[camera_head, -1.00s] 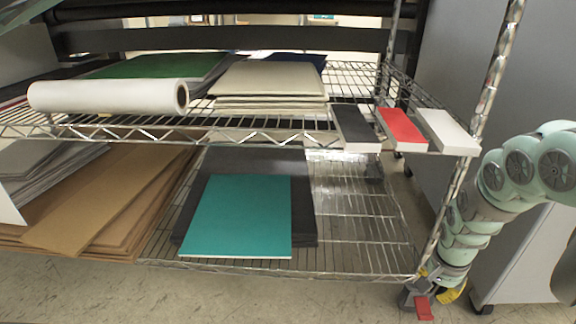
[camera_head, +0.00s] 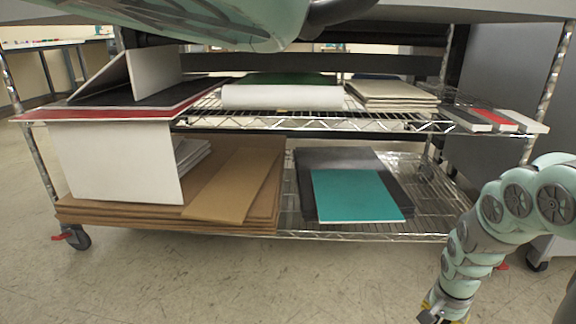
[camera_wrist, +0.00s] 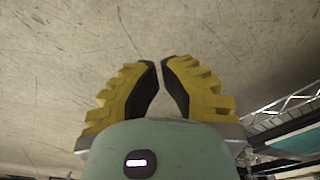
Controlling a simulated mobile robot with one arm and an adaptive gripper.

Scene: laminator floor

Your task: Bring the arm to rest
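My gripper (camera_wrist: 160,64) shows in the wrist view with two yellow fingers and black inner pads. The fingertips are drawn together with only a narrow gap, and nothing is held between them. Bare floor shows beyond them. In the head view my arm hangs down at the right, in front of the right end of the wire rack (camera_head: 450,208). My gripper (camera_head: 438,312) is at the bottom edge there, low near the floor and partly cut off.
The rack carries a white roll (camera_head: 282,97), cream sheets (camera_head: 392,95), a teal board (camera_head: 355,196), brown cardboard (camera_head: 232,185) and a leaning white panel (camera_head: 118,163). A grey cabinet (camera_head: 500,80) stands at the right. The floor (camera_head: 250,285) in front is clear.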

